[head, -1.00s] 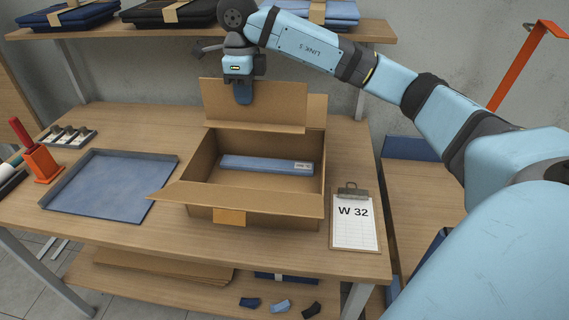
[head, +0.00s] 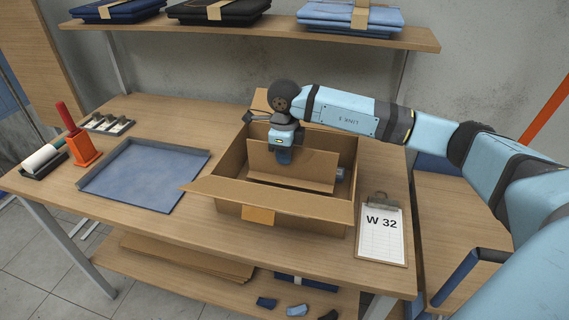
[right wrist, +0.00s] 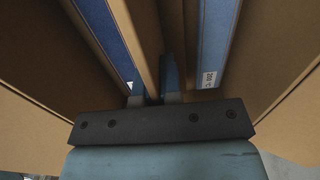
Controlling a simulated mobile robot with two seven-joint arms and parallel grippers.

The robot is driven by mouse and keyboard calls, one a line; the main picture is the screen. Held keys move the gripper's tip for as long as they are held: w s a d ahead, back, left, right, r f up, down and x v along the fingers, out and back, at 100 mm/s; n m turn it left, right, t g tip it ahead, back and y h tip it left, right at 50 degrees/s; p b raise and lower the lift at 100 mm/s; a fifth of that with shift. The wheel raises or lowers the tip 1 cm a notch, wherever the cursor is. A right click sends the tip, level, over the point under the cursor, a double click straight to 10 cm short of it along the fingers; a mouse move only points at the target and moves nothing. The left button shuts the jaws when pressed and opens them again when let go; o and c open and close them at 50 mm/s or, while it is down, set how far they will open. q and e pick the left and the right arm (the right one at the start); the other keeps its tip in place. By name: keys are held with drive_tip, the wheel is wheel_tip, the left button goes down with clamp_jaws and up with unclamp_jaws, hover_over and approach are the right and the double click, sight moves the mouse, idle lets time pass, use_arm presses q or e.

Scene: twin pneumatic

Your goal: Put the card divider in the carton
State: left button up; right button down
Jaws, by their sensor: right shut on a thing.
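The card divider (head: 310,171) is a flat brown card panel. It stands upright inside the open carton (head: 285,203), its lower part hidden behind the carton's front wall and flap. My right gripper (head: 284,157) is shut on the divider's top edge, inside the carton opening. In the right wrist view, the gripper (right wrist: 155,92) has a finger on each side of the card. Whether the divider touches the carton floor cannot be told. My left gripper is not in view.
Blue contents show on both sides of the card in the right wrist view, with a labelled strip (right wrist: 213,45) on the right. A clipboard (head: 381,235) lies right of the carton; a blue tray (head: 145,178) lies left. A shelf (head: 250,34) runs behind.

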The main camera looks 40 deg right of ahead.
sight(284, 176)
drive_tip(key=shift+f, duration=1.55)
drive_tip(key=shift+f, duration=0.1)
drive_tip(key=c, duration=1.3)
unclamp_jaws()
drive_tip(key=shift+f, duration=0.1)
wheel_tip(284, 176, up, 12)
drive_tip(key=shift+r, duration=0.2)
